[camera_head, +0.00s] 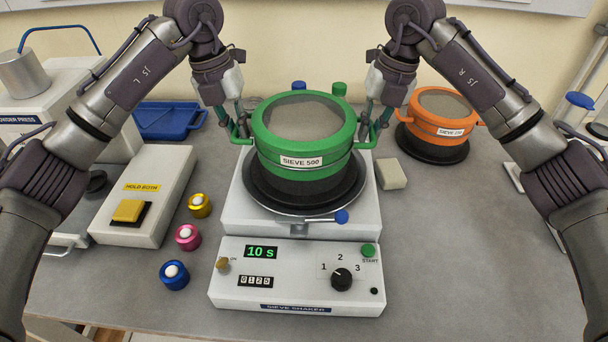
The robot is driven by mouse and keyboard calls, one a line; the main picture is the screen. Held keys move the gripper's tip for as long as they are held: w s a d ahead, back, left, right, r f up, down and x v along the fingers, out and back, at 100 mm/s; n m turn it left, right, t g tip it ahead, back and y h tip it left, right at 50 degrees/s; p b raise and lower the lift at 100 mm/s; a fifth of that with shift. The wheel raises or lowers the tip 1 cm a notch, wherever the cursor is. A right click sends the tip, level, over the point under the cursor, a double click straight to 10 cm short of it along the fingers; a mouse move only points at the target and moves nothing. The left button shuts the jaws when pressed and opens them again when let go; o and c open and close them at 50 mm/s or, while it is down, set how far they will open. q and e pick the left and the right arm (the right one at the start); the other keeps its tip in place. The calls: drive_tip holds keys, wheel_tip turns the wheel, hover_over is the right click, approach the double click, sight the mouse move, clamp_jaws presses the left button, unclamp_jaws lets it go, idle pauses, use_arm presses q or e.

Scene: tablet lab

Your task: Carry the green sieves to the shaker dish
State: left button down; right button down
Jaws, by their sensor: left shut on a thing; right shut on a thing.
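The green sieves (304,152) are a stack labelled "SIEVE 500" with a side handle at left and right. They are upright over the dark round dish (268,196) of the white sieve shaker (297,274). I cannot tell whether their base touches the dish. My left gripper (238,134) is shut on the left handle of the green sieves. My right gripper (370,138) is shut on the right handle.
Orange sieves (434,118) stand on a black base at the back right. A beige block (391,174) lies right of the shaker. A "HOLD BOTH" button box (143,194), small coloured pots (187,237) and a blue tray (168,121) are at left. The right front table is clear.

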use_arm(q)
drive_tip(key=c, duration=1.7)
unclamp_jaws()
drive_tip(key=shift+a+f, duration=0.15)
drive_tip(key=shift+f, duration=0.1)
use_arm(e)
drive_tip(key=c, duration=1.7)
unclamp_jaws()
drive_tip(key=shift+d+f, duration=0.2)
drive_tip(key=shift+f, duration=0.05)
use_arm(q)
drive_tip(key=o, duration=0.5)
drive_tip(key=shift+s+r, duration=0.1)
use_arm(e)
drive_tip(key=o, duration=0.5)
drive_tip(key=shift+s+a+r, duration=0.1)
use_arm(q)
drive_tip(key=shift+r, duration=0.1)
use_arm(e)
drive_tip(key=shift+r, duration=0.1)
